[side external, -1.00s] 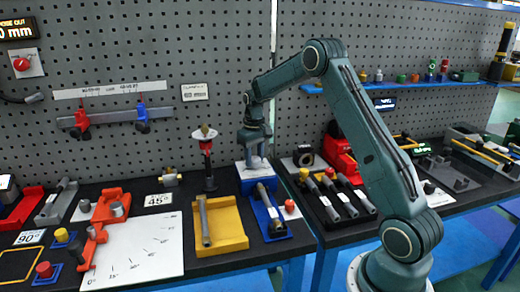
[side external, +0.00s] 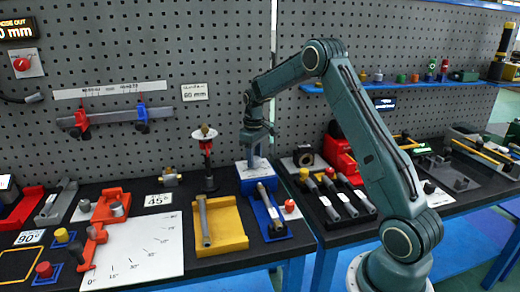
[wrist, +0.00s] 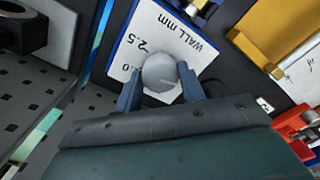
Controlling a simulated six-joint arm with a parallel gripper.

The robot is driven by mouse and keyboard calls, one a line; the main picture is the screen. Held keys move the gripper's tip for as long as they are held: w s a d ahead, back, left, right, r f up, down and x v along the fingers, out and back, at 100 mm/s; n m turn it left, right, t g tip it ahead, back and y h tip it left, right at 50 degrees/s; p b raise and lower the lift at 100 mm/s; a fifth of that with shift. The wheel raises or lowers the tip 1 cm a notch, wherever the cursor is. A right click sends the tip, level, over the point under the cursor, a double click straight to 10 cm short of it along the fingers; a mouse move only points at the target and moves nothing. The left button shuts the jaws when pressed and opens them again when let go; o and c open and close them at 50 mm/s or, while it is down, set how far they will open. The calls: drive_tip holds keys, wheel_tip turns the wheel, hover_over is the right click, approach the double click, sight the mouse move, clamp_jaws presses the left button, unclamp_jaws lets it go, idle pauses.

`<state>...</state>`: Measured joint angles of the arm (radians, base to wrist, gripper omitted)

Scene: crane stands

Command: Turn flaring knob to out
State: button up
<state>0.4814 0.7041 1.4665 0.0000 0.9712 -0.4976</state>
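A grey round knob (wrist: 160,72) stands on a white plate (wrist: 146,32) marked "WALL mm", with "2.5" readable, in the wrist view. My gripper (wrist: 160,75) has one finger on each side of this knob and appears shut on it. In the side view my gripper (side external: 254,158) points down at the plate, and the knob is hidden there. No label in view reads "flaring". A red knob (side external: 22,64) sits on a wall panel at the upper left, under a dark display (side external: 17,29) whose visible text ends in "OUT". My gripper is far from it.
A yellow tray (side external: 232,232) and a blue holder (side external: 272,215) stand just in front of my gripper. Red and blue clamps hang on a wall rail (side external: 108,116) to the left. Several black holders with grey bars (side external: 345,203) lie to the right.

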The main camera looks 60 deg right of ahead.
drive_tip(key=o, duration=0.4)
drive_tip(key=shift+r, duration=0.15)
wheel_tip(320, 180, up, 14)
idle(0.6)
idle(0.3)
